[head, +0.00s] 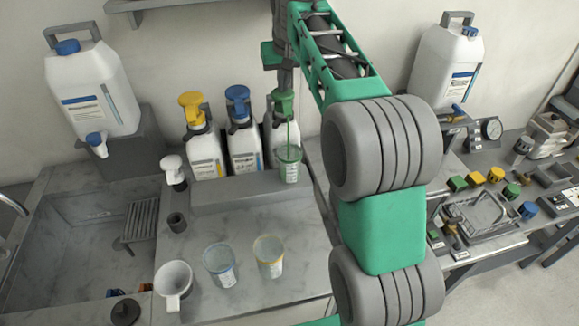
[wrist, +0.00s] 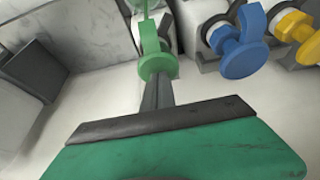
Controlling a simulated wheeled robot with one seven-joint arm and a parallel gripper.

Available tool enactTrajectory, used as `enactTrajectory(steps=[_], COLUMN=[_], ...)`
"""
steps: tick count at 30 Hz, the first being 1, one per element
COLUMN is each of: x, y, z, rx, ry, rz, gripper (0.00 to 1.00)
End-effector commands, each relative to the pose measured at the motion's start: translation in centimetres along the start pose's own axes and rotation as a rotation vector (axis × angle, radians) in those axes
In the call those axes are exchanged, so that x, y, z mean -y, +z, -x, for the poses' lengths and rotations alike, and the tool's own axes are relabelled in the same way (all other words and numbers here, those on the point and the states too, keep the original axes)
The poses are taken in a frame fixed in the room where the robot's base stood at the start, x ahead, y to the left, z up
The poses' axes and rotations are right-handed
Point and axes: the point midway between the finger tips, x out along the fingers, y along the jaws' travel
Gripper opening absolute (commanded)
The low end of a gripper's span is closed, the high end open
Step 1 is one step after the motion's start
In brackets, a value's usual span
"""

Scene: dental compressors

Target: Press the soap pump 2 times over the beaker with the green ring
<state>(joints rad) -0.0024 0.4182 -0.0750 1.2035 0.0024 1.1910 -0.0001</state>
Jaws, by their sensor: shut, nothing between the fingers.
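The pump bottle with the green head (head: 284,103) stands at the right end of the row of white bottles, partly hidden behind the beaker. The beaker with the green ring (head: 290,170) is upright in front of it, under the nozzle. A thin green stream (head: 289,135) runs from the nozzle down into the beaker. My gripper (head: 283,82) is shut, with nothing between its fingers, and its tips are on or just above the green head. The wrist view shows the shut fingers (wrist: 157,92) at the green pump head (wrist: 158,64); contact is hard to confirm.
Blue-ringed (head: 220,263) and yellow-ringed (head: 268,257) beakers and a white mug (head: 173,284) stand in front. A sink (head: 70,245) is at left.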

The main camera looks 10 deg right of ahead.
Motion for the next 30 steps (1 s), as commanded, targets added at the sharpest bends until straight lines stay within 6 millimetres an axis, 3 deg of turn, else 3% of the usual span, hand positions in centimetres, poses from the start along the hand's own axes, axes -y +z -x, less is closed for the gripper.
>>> enactTrajectory(steps=[6,13,30], x=[0.0,0.0,0.0], y=[0.7,0.6,-1.0], z=[-1.3,-1.1,2.7], rx=[0.013,0.014,0.011], ry=[0.0,0.0,0.0], rz=[0.0,0.0,0.0], gripper=[0.0,0.0,0.0])
